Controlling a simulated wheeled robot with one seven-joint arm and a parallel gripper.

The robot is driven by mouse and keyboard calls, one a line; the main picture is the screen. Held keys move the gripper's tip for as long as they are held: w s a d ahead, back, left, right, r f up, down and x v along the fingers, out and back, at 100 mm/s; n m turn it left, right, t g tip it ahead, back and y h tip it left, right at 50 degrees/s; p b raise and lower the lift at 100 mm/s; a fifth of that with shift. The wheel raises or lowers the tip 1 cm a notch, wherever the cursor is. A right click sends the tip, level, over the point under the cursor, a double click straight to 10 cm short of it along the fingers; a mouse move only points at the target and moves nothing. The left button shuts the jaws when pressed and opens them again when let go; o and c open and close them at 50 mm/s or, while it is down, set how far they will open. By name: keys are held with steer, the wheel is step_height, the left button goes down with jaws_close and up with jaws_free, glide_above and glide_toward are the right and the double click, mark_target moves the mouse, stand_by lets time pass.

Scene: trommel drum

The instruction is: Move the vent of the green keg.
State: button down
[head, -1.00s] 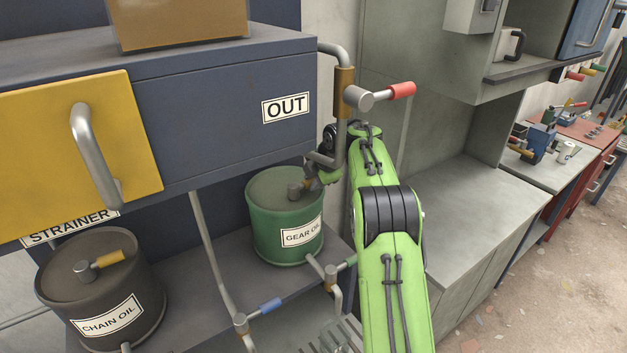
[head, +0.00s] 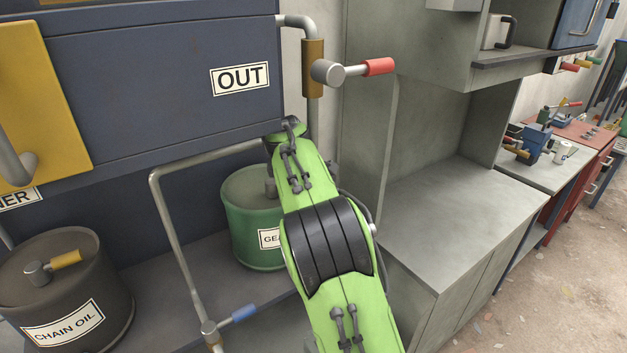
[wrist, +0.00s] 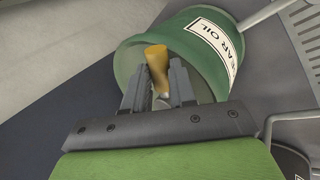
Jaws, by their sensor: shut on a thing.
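The green keg (head: 252,220), labelled GEAR OIL, stands on the shelf below the OUT panel. My arm hides its right side in the head view. In the wrist view the keg (wrist: 130,62) is tilted in the picture, and the vent's orange-yellow handle (wrist: 156,56) stands between the fingers. My gripper (wrist: 158,84) is shut on the vent, one finger on each side. In the head view my arm hides my gripper.
A dark CHAIN OIL keg (head: 65,290) with its own yellow-handled vent stands at left. A bent grey pipe (head: 172,230) and a blue-handled valve (head: 236,314) are in front of the green keg. A red-handled valve (head: 352,70) is above. The grey counter (head: 440,215) at right is bare.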

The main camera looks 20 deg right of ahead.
steer(key=shift+s, duration=0.1)
stand_by(0.4)
steer(key=c, duration=0.9)
jaws_free()
